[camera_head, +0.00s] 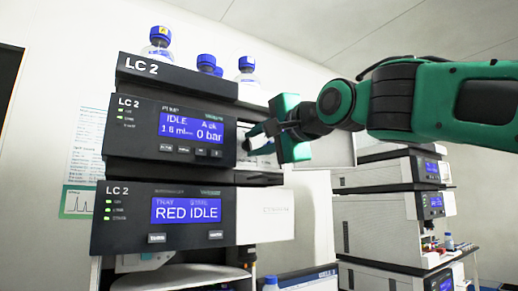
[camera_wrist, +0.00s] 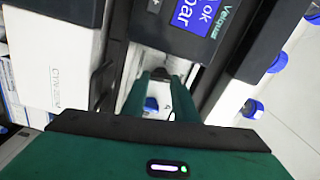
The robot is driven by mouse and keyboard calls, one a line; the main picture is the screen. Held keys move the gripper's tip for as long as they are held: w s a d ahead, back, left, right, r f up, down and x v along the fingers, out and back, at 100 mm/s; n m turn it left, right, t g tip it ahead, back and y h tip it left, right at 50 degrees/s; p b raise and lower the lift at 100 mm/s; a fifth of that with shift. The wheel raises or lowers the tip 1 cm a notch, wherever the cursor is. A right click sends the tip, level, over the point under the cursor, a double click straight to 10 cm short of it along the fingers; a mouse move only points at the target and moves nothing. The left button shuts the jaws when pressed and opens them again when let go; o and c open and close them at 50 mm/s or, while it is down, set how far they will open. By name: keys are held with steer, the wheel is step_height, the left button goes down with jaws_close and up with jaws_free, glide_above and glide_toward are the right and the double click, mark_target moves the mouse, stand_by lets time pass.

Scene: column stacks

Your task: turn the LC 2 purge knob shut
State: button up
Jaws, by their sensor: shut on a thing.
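The LC 2 pump module (camera_head: 135,125) is the upper dark-fronted unit of the left stack. Its blue display reads IDLE and 0 bar, and part of it shows in the wrist view (camera_wrist: 195,14). My gripper (camera_head: 250,137) reaches in from the right to the recess beside the display. In the head view the fingers and gripper body hide the knob. Its turn angle cannot be read.
The LC 2 module below (camera_head: 120,220) reads RED IDLE and has a white front panel (camera_head: 265,213) under my gripper. Capped bottles (camera_head: 247,66) stand on top of the stack. Another instrument stack (camera_head: 380,215) stands to the right, behind my arm.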

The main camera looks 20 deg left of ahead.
steer(key=shift+w+d+f+m, duration=0.1)
steer(key=shift+w+m, duration=0.05)
steer(key=shift+m, duration=0.4)
steer(key=shift+w+d+f+m, duration=0.1)
steer(key=shift+m, duration=0.45)
steer(key=o, duration=0.8)
steer(key=shift+s+r, duration=0.1)
steer(key=v, duration=1)
steer(key=shift+s+d, duration=0.2)
